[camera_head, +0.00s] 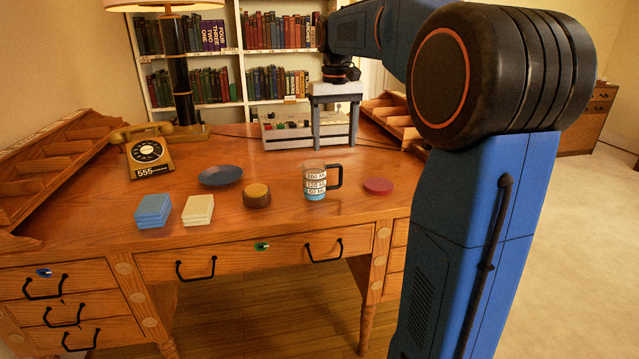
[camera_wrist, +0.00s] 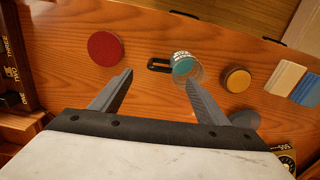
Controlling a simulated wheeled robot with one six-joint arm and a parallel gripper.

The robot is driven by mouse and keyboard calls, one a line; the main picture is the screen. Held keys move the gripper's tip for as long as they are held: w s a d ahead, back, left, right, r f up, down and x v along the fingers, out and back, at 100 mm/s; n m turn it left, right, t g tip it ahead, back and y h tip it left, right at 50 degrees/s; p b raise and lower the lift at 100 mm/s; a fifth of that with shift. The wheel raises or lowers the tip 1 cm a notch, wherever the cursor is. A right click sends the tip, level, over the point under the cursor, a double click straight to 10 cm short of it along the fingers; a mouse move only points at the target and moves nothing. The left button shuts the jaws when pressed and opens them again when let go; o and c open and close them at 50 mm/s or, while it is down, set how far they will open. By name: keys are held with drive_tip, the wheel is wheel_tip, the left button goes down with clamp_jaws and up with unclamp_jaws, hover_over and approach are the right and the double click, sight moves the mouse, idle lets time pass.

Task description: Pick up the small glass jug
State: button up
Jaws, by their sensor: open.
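The small glass jug (camera_head: 315,184) stands upright on the desk near its front edge. It is clear, with measure marks, a dark handle on its right and blue-green at its bottom. In the wrist view the jug (camera_wrist: 186,67) shows from above, its dark handle pointing left. My gripper (camera_head: 333,143) is open and empty, pointing down above the desk, behind the jug in the head view. In the wrist view my gripper (camera_wrist: 159,77) has its right fingertip overlapping the near edge of the jug; the handle lies in line with the gap between the fingers. I see no contact.
A red disc (camera_head: 378,186) lies right of the jug, a round brown-topped box (camera_head: 257,196) left of it. Further left are a blue plate (camera_head: 220,176), cream stack (camera_head: 198,210) and blue stack (camera_head: 153,210).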

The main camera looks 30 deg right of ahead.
sight(321, 180)
wheel_tip(321, 180, down, 13)
drive_tip(key=shift+w+f, duration=0.1)
idle(0.6)
drive_tip(key=c, duration=1.5)
